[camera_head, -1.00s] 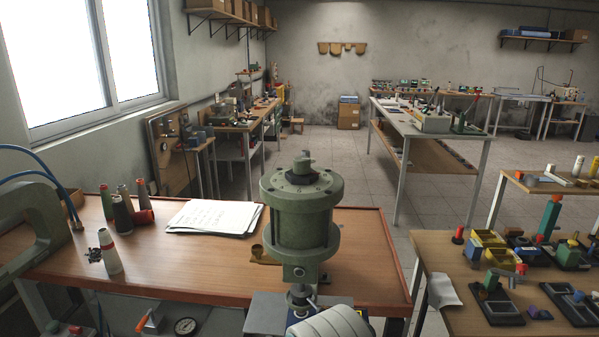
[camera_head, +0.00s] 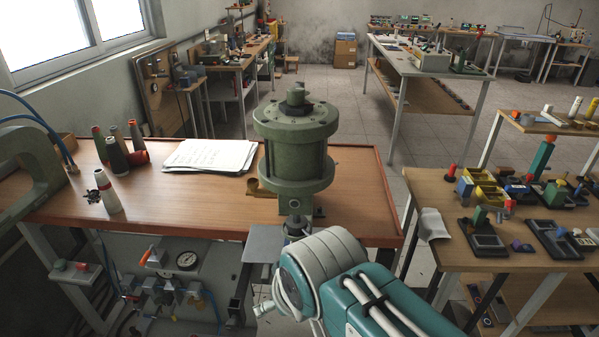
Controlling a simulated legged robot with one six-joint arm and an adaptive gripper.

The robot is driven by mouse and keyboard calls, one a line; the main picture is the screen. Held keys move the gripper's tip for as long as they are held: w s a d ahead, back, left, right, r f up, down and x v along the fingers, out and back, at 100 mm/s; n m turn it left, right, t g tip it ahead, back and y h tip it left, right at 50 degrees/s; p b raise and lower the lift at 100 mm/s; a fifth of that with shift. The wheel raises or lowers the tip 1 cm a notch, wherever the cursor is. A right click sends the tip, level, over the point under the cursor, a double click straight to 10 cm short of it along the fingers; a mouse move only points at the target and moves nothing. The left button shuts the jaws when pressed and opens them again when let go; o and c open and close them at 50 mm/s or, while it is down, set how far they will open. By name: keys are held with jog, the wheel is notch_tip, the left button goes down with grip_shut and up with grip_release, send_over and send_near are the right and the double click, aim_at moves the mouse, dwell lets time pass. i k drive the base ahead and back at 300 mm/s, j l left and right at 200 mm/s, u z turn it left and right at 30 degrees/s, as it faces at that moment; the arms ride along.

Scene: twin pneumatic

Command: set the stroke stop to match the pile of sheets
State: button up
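A green pneumatic cylinder (camera_head: 294,155) stands upright over the wooden bench in the middle of the view. A dark stepped knob (camera_head: 296,98) sits on its top cap; I cannot tell if this is the stroke stop. A silver rod (camera_head: 296,226) comes out below the cylinder above a grey metal plate (camera_head: 262,244). A pile of white sheets (camera_head: 210,155) with faint writing lies flat on the bench, left of the cylinder. My teal and white arm is low in front of the cylinder. My gripper is not visible, and the arm hides part of the area under the rod.
Several thread cones (camera_head: 110,193) stand at the bench's left, near a green curved frame (camera_head: 30,175). A pressure gauge (camera_head: 187,260) and hoses are below the bench edge. A cluttered table (camera_head: 455,259) is on the right. Floor (camera_head: 352,110) shows behind the bench.

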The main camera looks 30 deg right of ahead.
aim_at(295, 95)
jog(key=i+j+z, duration=0.2)
jog(key=j, duration=0.2)
jog(key=i+j+z, duration=0.2)
jog(key=j, duration=0.2)
jog(key=i+j+z, duration=0.2)
jog(key=j, duration=0.2)
jog(key=i+j+z, duration=0.2)
jog(key=j, duration=0.25)
jog(key=j+z, duration=0.25)
jog(key=j, duration=0.2)
jog(key=j+z, duration=0.2)
jog(key=j, duration=0.3)
jog(key=k+l+z, duration=0.1)
jog(key=l+z, duration=0.65)
jog(key=z, duration=0.15)
jog(key=k+l, duration=0.05)
